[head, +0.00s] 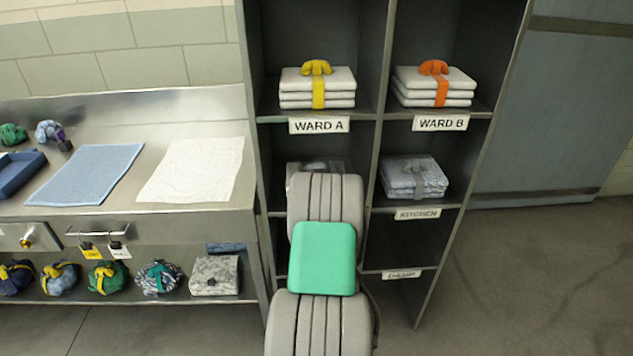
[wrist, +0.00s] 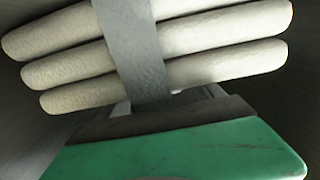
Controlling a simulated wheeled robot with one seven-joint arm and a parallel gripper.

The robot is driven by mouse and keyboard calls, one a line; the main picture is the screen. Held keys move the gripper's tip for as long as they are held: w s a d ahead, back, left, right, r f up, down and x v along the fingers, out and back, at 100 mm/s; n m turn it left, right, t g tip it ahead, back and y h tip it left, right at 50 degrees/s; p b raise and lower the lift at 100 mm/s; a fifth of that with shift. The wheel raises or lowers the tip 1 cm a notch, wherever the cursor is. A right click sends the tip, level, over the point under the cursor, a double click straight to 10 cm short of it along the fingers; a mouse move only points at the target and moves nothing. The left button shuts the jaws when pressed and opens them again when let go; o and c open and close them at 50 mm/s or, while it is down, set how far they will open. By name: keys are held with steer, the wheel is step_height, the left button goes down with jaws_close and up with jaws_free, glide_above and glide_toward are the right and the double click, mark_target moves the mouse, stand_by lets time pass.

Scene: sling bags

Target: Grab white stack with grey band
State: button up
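The white stack with a grey band (wrist: 150,45) fills the upper part of the wrist view. It is three folded layers and looks tilted there. The grey band (wrist: 130,40) runs down across its front. My gripper (wrist: 165,103), with its green body below, is right up against or just in front of the band. Its fingertips are largely hidden, so I cannot tell whether they touch or grip. In the head view my arm covers most of the middle-left shelf compartment, where only a bit of the white stack (head: 296,168) shows.
A white stack with a yellow band (head: 290,88) sits above, at WARD A. One with an orange band (head: 455,82) is at WARD B. A patterned grey-banded stack (head: 430,178) is at KITCHEN. Shelf dividers (head: 378,60) stand close. A steel counter (head: 110,225) is at left.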

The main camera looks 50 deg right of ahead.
jaws_close()
steer(key=shift+r, duration=0.15)
stand_by(0.7)
